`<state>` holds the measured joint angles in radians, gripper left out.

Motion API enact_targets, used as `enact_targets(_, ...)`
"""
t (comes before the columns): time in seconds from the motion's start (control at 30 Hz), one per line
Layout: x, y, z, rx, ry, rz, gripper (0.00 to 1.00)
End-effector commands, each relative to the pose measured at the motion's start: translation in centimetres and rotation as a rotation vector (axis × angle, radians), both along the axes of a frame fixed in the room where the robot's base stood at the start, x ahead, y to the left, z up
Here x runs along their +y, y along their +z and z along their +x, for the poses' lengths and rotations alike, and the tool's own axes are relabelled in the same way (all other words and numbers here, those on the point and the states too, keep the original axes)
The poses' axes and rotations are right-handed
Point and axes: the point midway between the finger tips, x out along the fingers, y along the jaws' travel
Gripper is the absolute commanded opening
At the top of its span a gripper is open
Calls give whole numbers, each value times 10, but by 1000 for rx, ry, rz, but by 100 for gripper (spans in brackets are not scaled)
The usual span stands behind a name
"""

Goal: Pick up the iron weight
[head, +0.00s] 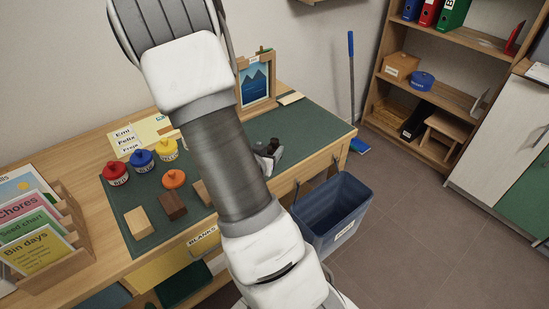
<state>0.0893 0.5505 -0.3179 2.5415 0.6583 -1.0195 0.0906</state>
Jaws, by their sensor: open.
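My arm crosses the middle of the head view and hides part of the desk. My gripper is not seen clearly in this view. Left of my arm, a pale wood block (138,222) and a dark brown block (172,205) lie on the mat. A third block (203,193) is partly hidden behind the arm.
Red (115,173), blue (141,159), yellow (166,149) and orange (174,179) lidded pots stand on the mat. A picture frame (256,82) stands behind. A file rack (45,240) is at left. A blue bin (332,212) stands beside the desk; open floor (420,220) lies right.

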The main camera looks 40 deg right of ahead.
Motion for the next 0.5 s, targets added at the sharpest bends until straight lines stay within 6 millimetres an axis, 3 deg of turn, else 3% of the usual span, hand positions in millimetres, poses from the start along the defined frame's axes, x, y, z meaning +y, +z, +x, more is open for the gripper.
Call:
enact_targets(0.33, -12, -10, 6, -6, 2, 1, 65)
enact_targets(0.5, -31, -15, 15, -1, 1, 2, 65)
